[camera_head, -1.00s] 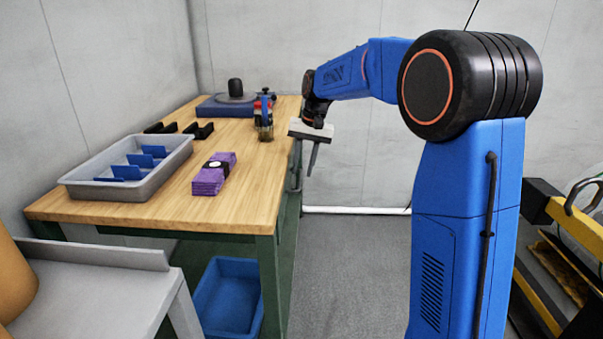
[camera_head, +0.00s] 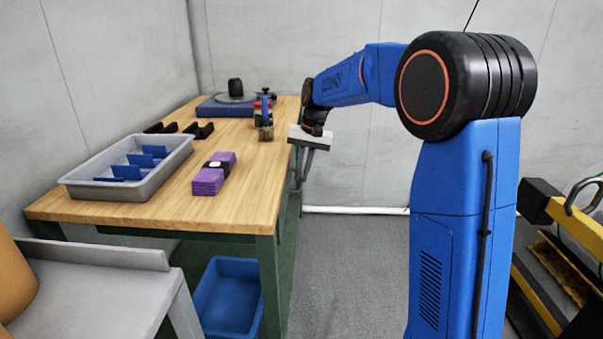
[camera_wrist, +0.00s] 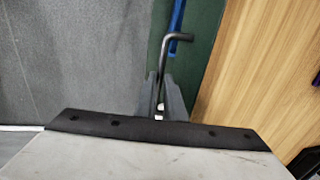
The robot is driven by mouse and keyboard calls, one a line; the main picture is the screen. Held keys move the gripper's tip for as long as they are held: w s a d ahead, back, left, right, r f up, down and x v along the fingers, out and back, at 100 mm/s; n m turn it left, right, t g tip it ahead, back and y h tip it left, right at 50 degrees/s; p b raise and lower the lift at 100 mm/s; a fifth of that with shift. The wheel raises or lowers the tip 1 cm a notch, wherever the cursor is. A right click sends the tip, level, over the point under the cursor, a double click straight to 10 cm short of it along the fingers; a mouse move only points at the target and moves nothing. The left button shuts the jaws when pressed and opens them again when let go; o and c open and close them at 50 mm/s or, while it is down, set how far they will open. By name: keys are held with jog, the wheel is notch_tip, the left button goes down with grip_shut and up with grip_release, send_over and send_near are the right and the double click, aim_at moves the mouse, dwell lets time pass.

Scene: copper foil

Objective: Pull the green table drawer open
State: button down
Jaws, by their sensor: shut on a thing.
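The green drawer front (camera_wrist: 200,62) shows in the wrist view beside the wooden table top. A dark bar handle (camera_wrist: 164,62) with a bent end stands out from it. My gripper (camera_wrist: 162,88) is shut on the handle, with one finger on each side of the bar. In the head view my gripper (camera_head: 299,178) points down at the table's right edge, below the level of the top. There the drawer and its handle are mostly hidden by the table edge and my gripper.
The wooden table (camera_head: 150,208) carries a grey tray (camera_head: 120,190) with blue dividers, a purple bundle (camera_head: 208,182) and a small red-blue device (camera_head: 263,118). A blue bin (camera_head: 228,295) stands under it. Grey floor (camera_head: 345,270) right of the table is clear.

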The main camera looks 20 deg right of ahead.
jog(key=s+d, duration=0.4)
jog(key=d, duration=1)
jog(key=s+d, duration=0.5)
jog(key=d, duration=0.9)
jog(key=c, duration=1.8)
grip_release()
jog(key=shift+c, duration=0.2)
jog(key=s+d+r, duration=0.1)
jog(key=d+r, duration=0.2)
jog(key=r, duration=1.4)
